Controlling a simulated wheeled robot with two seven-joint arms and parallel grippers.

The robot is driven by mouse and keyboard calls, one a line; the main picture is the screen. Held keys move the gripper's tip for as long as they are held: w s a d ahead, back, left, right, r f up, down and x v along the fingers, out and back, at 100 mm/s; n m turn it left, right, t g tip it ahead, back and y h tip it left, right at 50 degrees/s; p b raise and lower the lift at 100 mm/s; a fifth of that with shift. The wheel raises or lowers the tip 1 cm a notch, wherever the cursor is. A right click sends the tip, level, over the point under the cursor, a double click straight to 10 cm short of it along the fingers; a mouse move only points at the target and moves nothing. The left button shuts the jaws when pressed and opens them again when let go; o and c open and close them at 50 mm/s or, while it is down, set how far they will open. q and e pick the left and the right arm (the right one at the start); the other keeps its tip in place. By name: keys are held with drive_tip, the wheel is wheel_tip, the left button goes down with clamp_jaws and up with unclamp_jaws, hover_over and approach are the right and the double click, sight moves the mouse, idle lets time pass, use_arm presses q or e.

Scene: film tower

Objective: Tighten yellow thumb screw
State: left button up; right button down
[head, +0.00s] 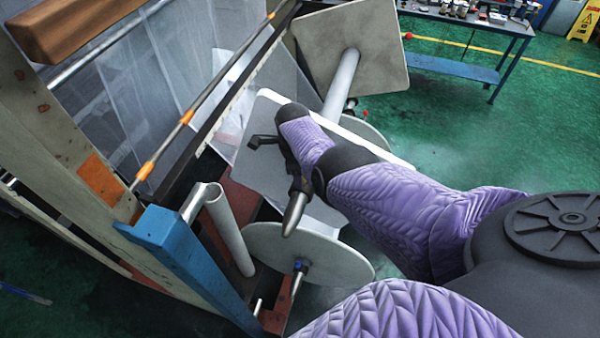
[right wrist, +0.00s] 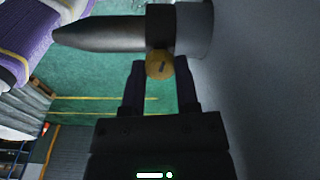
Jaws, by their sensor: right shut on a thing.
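The yellow thumb screw (right wrist: 160,65) shows in the right wrist view as a small round knob with a dark slot. It sits at a dark collar (right wrist: 160,28) around a grey shaft with a tapered tip (right wrist: 95,34). My right gripper (right wrist: 160,72) has its two dark fingers on either side of the screw and is shut on it. In the head view my right gripper (head: 297,180) is at the collar, above the tapered tip (head: 295,213); the screw is hidden there. My left gripper is not in view.
The machine's blue post (head: 165,240) and a white tube (head: 230,230) stand left of the tip. A pale round disc (head: 335,262) lies below it, and a square plate (head: 365,50) is behind. A workbench (head: 460,68) is at the back right. Green floor is open at right.

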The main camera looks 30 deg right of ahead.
drive_tip(key=shift+c, duration=1.6)
unclamp_jaws()
wheel_tip(320, 180, up, 10)
drive_tip(key=p, duration=0.5)
drive_tip(key=shift+w+a, duration=0.3)
drive_tip(key=shift+w, duration=0.05)
drive_tip(key=shift+f, duration=0.1)
